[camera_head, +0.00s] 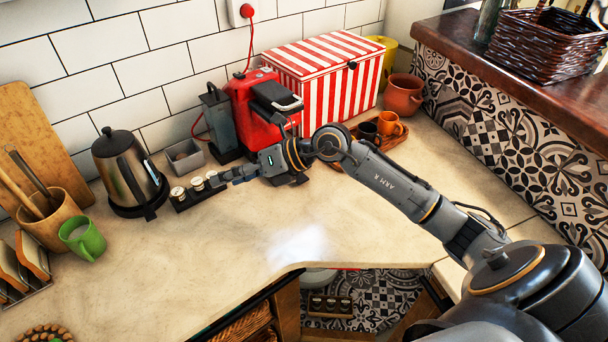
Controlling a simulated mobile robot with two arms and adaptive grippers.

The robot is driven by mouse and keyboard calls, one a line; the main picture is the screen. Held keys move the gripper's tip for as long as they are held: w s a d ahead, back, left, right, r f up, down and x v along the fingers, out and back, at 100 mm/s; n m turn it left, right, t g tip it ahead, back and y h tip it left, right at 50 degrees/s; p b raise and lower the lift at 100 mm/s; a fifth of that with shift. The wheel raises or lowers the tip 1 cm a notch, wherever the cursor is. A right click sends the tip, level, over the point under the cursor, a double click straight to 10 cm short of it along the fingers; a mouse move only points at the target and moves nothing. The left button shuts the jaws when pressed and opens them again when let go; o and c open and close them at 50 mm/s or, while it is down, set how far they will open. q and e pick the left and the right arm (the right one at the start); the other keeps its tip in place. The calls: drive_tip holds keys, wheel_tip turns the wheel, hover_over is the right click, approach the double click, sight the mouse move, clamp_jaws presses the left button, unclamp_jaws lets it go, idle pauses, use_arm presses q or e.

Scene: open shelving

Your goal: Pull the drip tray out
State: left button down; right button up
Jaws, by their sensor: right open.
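The red coffee machine (255,112) stands against the tiled wall with its front partly behind my right arm. A dark flat part (291,180), which looks like the drip tray, shows low at the machine's front, just below my right wrist. Most of it is hidden by the wrist. My right gripper (216,180) is open and points left, past the machine's front. Its fingertips are close to a black holder (181,203) with several small capsules; I cannot tell whether they touch. My left gripper is not in view.
A steel kettle (125,170), a grey box (185,157) and a green mug (83,238) stand to the left. A red-striped box (325,72) and a wooden tray (393,139) with cups are to the right. The front counter (220,250) is clear.

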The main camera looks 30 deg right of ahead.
drive_tip(key=w+d+f+g+h, duration=0.1)
drive_tip(key=w+d+f+h, duration=0.15)
drive_tip(key=d+h, duration=0.6)
drive_tip(key=m+g+h, duration=0.1)
drive_tip(key=g+h, duration=0.1)
approach(302, 179)
drive_tip(key=shift+y, duration=0.25)
drive_tip(key=p+x, duration=0.1)
drive_tip(key=x, duration=0.2)
drive_tip(key=p+x, duration=0.2)
drive_tip(key=x, duration=0.2)
drive_tip(key=shift+d+f, duration=0.2)
